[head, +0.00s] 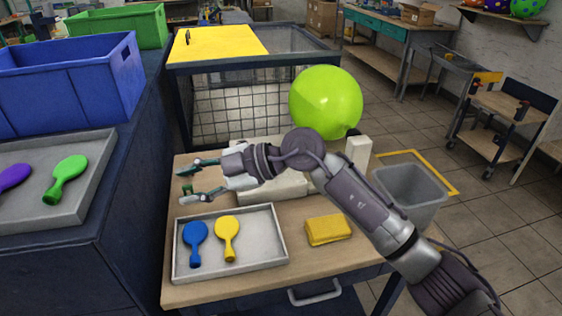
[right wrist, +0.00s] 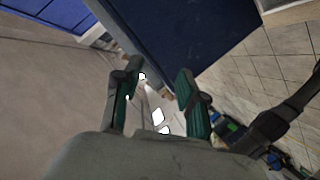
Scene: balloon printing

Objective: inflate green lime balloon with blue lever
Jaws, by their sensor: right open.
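A large, round lime green balloon (head: 326,103) looks inflated and stands at the back right of the wooden table, behind my right arm. A pale machine body (head: 283,187) sits on the table, partly hidden by that arm; a white upright block (head: 358,152) stands near the balloon. I cannot make out a blue lever. My right gripper (head: 184,183) is open and empty over the table's left side, left of the machine. Its two fingers also show apart in the right wrist view (right wrist: 158,88). My left gripper is not in view.
A grey tray (head: 262,252) holds a blue and a yellow flat balloon; a yellow block (head: 328,230) lies beside it. A grey bin (head: 410,190) stands right of the table. A yellow-topped mesh cage (head: 215,43) is behind. Another tray (head: 85,190) and a blue crate (head: 65,80) are left.

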